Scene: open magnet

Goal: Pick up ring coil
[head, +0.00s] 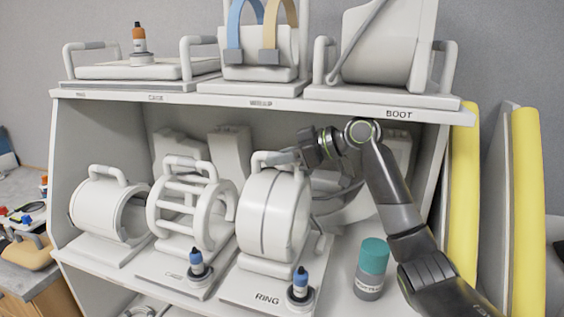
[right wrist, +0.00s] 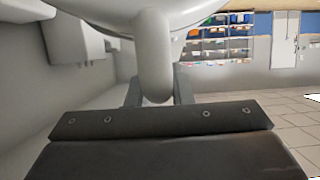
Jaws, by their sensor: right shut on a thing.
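The ring coil (head: 268,215) is a thick white ring with a dark seam and a handle on top. It stands upright on its base labelled RING on the middle shelf, in the head view. My right gripper (head: 300,158) reaches in from the right at the coil's top handle (head: 262,160). In the right wrist view the gripper (right wrist: 158,98) is shut on the white handle bar (right wrist: 153,50), with the coil's body behind it. The fingertips are partly hidden by the handle. My left gripper is not in view.
An open-frame coil (head: 190,205) and a closed cylinder coil (head: 98,210) stand to the left. The upper shelf (head: 230,98) hangs above. Yellow pads (head: 524,200) stand at right.

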